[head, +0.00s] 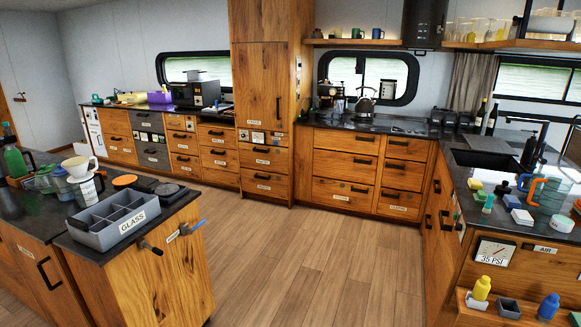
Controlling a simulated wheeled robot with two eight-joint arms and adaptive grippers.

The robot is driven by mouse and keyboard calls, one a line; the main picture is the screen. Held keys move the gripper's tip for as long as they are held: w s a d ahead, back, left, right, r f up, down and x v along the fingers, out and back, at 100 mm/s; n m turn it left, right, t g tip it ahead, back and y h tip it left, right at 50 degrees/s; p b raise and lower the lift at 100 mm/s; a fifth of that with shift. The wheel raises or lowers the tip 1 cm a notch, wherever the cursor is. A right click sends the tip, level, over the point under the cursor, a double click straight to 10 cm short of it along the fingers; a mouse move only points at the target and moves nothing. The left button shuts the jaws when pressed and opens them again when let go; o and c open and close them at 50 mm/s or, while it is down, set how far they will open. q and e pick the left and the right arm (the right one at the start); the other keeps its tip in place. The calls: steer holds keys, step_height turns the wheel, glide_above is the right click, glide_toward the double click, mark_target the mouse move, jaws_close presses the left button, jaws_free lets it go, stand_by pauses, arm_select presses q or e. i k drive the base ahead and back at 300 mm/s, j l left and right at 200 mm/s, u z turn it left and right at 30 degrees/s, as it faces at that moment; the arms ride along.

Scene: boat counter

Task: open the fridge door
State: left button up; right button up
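A tall wooden cabinet (258,85) stands at the back, left of the middle of the head view. Its large front door is shut and has a dark vertical handle (278,107) near the right edge. It may be the fridge, but no readable label confirms this. Small tags or magnets (257,137) sit below the door, above labelled drawers. Neither of my grippers is in view.
Open wooden floor (295,260) lies in front of the cabinet. An island with a grey glass bin (115,217) stands at the left. A counter with a sink (490,160) runs along the right. Drawer units (360,172) flank the cabinet.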

mark_target(260, 70)
steer(key=i+u, duration=0.35)
steer(key=i, duration=3.35)
steer(key=i+j, duration=0.15)
steer(key=i, duration=1.15)
steer(key=l+z, duration=0.05)
